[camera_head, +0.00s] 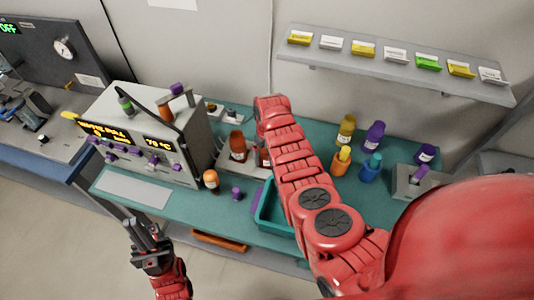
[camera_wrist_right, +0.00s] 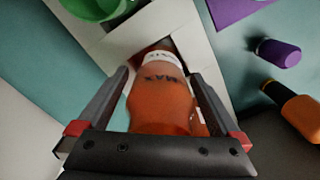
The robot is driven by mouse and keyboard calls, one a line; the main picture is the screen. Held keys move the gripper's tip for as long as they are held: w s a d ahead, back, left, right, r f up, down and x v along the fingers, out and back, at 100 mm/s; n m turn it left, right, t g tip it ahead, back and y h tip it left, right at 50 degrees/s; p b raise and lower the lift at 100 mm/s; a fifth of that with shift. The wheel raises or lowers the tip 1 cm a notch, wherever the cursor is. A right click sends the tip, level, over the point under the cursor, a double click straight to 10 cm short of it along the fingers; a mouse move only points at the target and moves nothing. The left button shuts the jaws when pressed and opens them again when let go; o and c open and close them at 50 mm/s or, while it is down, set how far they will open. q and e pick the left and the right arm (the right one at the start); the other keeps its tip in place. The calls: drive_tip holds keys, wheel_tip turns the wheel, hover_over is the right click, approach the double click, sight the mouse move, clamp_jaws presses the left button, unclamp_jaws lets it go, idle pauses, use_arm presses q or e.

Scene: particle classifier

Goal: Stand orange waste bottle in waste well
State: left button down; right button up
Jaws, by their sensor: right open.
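In the right wrist view, an orange bottle (camera_wrist_right: 160,105) with a white band and the dark letters MAX stands between the spread fingers of my right gripper (camera_wrist_right: 163,95). Its far end meets a pale square frame (camera_wrist_right: 110,45), which looks like a well; how deep it sits is hidden. In the head view, my right arm hides that gripper. Two orange-brown bottles (camera_head: 238,147) (camera_head: 264,158) show left of the arm, the second partly covered. I cannot tell which matches the wrist view. My left gripper (camera_head: 142,225) is open and empty in front of the bench.
A grey instrument box (camera_head: 150,130) stands on the left of the teal bench. An orange-capped bottle (camera_head: 211,181) and small purple item (camera_head: 236,193) are near its front. Yellow, purple and blue bottles (camera_head: 371,168) stand right of my arm. A teal tray (camera_head: 268,213) lies beside it.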

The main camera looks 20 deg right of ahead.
wheel_tip(320, 180, up, 9)
drive_tip(key=b, duration=0.3)
drive_tip(key=shift+w+f, duration=0.1)
drive_tip(key=shift+f, duration=0.05)
wheel_tip(320, 180, up, 2)
drive_tip(key=shift+r+p, duration=0.15)
drive_tip(key=shift+p, duration=0.45)
drive_tip(key=shift+r+p, duration=0.35)
drive_tip(key=shift+r, duration=0.35)
drive_tip(key=shift+f, duration=0.1)
